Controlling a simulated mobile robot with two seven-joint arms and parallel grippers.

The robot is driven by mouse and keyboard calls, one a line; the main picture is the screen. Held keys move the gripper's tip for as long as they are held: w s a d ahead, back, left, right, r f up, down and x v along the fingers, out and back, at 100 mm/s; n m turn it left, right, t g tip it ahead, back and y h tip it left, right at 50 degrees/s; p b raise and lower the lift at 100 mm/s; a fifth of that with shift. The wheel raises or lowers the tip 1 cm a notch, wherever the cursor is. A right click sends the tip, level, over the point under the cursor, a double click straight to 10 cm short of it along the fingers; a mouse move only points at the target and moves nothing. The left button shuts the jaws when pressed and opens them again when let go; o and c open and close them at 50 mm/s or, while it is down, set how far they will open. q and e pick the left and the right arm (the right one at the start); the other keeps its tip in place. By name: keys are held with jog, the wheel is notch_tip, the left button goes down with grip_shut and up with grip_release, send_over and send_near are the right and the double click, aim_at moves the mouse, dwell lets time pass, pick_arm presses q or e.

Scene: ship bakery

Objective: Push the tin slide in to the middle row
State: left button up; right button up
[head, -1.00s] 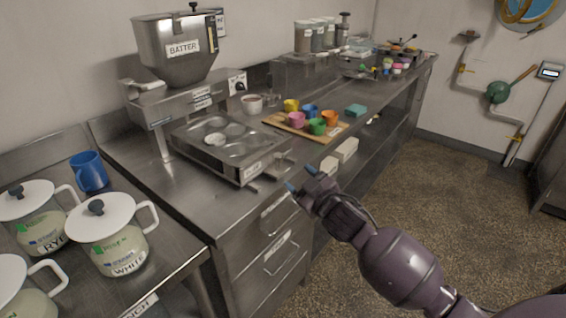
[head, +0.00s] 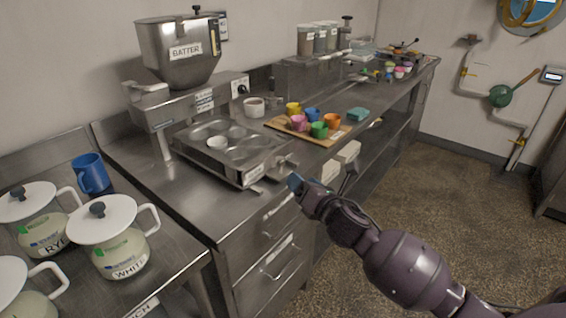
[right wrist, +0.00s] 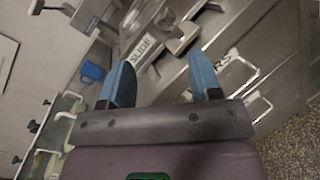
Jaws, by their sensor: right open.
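The tin slide (head: 238,180) is a low metal frame on the counter under the batter hopper (head: 178,50). It carries a muffin tin (head: 226,150) with several cups, and a white liner (head: 217,142) sits in one of them. A label is on the slide's front face, and it reads SLIDE in the right wrist view (right wrist: 143,48). My right gripper (head: 296,182) is just off the counter's front edge, to the right of the slide's front. Its two blue fingers are apart and empty in the right wrist view (right wrist: 160,78). My left gripper is not in view.
A wooden board (head: 328,137) with several coloured cups lies right of the slide. A white bowl (head: 253,106) stands behind it. Lidded jugs (head: 113,240) and a blue mug (head: 91,174) stand at the left. Drawers (head: 268,245) are below the counter.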

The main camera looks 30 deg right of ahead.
aim_at(283, 162)
jog(key=w+n, duration=0.2)
jog(key=w, duration=0.1)
jog(key=w+n+b, duration=0.1)
jog(key=w+n, duration=0.1)
jog(key=w, duration=0.2)
jog(key=w+n, duration=0.2)
jog(key=w, duration=0.1)
jog(key=shift+w+d+n, duration=0.1)
jog(key=shift+w+n, duration=0.2)
jog(key=shift+w, duration=0.1)
jog(key=shift+c, duration=0.5)
grip_shut()
